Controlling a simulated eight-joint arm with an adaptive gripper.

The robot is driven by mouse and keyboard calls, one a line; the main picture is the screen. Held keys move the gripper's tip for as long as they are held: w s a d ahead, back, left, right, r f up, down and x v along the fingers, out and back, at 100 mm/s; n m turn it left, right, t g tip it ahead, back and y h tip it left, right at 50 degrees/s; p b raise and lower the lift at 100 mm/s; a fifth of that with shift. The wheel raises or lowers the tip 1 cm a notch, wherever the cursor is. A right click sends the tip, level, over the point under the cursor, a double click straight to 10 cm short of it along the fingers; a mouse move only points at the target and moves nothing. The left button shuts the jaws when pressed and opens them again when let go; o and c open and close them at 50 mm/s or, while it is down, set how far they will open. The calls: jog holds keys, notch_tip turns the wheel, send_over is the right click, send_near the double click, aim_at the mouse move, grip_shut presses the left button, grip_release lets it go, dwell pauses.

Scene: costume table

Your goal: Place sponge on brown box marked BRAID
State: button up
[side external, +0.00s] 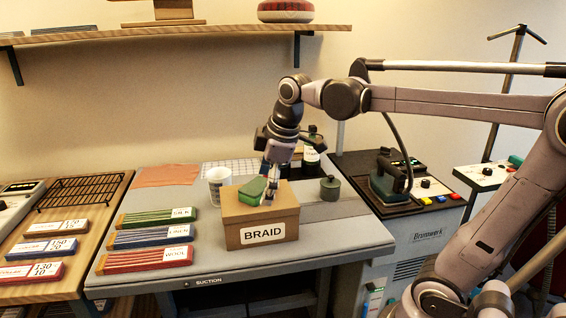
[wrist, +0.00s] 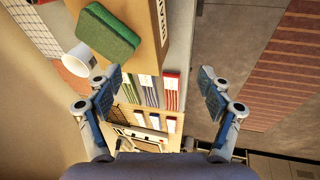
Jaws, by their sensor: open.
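The green sponge (side external: 251,190) lies on top of the brown box (side external: 240,217) marked BRAID, toward the box's left side. The box stands on the grey table (side external: 340,236). In the wrist view the sponge (wrist: 108,33) rests on the box's brown top (wrist: 148,50), near its edge. My gripper (side external: 268,194) is close beside the sponge on its right, over the box top. In the wrist view my gripper (wrist: 160,92) has its fingers wide apart with nothing between them, and the sponge is outside them.
A white cup (side external: 218,184) stands just left of the box; it also shows in the wrist view (wrist: 80,60). A dark green jar (side external: 330,188) and a bottle (side external: 312,150) stand to the right and behind. Labelled bundles (side external: 150,238) lie at left. An iron (side external: 388,178) is right.

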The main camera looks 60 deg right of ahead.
jog(key=s+a+f+m+t, duration=0.3)
jog(key=s+a+f+m, duration=0.1)
jog(key=s+f+m, duration=0.4)
jog(key=shift+f, duration=0.45)
jog(key=shift+w+a, duration=0.1)
